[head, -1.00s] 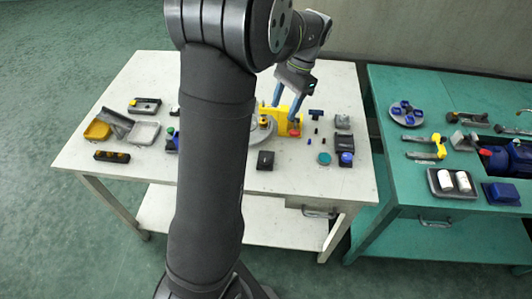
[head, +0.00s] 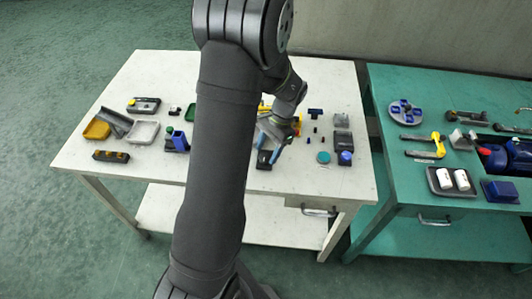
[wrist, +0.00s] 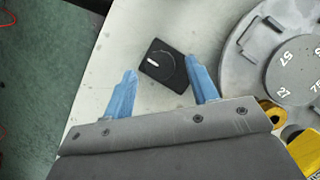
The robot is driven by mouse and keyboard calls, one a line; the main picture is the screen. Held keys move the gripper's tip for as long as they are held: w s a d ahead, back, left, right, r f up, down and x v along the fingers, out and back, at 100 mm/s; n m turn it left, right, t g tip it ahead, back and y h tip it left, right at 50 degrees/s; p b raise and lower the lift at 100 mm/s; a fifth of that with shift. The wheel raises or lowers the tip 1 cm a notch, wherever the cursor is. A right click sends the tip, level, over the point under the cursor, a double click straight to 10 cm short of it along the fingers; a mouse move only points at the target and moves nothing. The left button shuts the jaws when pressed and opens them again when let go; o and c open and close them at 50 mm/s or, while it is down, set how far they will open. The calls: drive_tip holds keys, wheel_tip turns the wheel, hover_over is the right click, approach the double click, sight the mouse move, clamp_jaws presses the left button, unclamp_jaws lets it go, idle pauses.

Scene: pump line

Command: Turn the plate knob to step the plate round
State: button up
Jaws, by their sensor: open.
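The plate knob, a black square unit with a round dial and a white mark (wrist: 161,65), sits on the white table in the wrist view. In the head view the knob (head: 264,159) is partly hidden by my gripper. My gripper (wrist: 162,82) is open and empty, its two blue fingers apart, with the knob ahead of and between the fingertips. It also shows in the head view (head: 268,157), above the knob. The grey round plate (wrist: 240,72) with printed numbers lies to the right in the wrist view; my arm mostly hides it in the head view.
A yellow block (wrist: 304,150) and a brass ring (wrist: 272,113) stand beside the plate. A teal disc (head: 323,157) and a blue-capped unit (head: 345,157) lie right of the knob. The table's edge runs near the knob. A green bench (head: 400,190) stands to the right.

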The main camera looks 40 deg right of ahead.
drive_tip(key=shift+x, duration=0.9)
drive_tip(key=shift+c, duration=0.4)
drive_tip(key=c, duration=0.9)
